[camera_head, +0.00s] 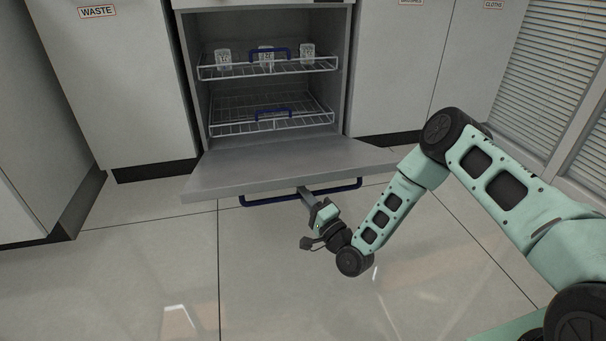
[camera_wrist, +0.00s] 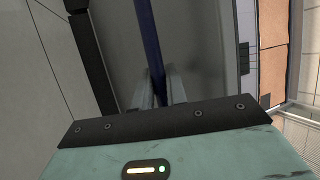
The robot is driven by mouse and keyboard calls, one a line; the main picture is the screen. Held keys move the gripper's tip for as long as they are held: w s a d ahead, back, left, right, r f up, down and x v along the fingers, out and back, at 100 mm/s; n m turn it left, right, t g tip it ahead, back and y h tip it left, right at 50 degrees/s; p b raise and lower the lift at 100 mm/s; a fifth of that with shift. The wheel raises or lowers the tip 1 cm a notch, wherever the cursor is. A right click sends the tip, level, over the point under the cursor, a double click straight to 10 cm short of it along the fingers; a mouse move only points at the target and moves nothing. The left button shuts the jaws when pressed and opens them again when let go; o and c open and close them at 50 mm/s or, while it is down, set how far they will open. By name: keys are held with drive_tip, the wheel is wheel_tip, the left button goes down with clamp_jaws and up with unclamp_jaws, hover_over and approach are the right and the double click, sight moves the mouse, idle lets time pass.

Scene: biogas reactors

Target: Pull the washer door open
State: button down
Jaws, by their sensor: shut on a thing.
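The washer (camera_head: 197,100) stands in the cabinet row. Its grey door (camera_head: 270,170) is folded down and lies about level in front of the opening. A blue bar handle (camera_head: 270,200) runs along the door's front edge. My gripper (camera_head: 306,192) is shut on this handle near its middle. In the wrist view my gripper (camera_wrist: 161,100) has its fingers on either side of the blue handle (camera_wrist: 150,40). The fingertips are partly hidden by the door edge in the head view.
Inside are an upper wire rack (camera_head: 240,70) with several glass beakers (camera_head: 223,58) and a lower, empty rack (camera_head: 235,127), each with a blue handle. Cabinets flank the washer, including the waste cabinet (camera_head: 120,80). The tiled floor (camera_head: 130,260) in front is clear.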

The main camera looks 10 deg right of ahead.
wheel_tip(320, 180, down, 7)
drive_tip(key=s+b, duration=0.1)
drive_tip(key=b, duration=0.1)
drive_tip(key=shift+r, duration=0.15)
drive_tip(key=c, duration=1.4)
unclamp_jaws()
drive_tip(key=shift+s, duration=0.1)
drive_tip(key=p+v, duration=0.8)
drive_tip(key=v, duration=0.9)
drive_tip(key=shift+s, duration=0.15)
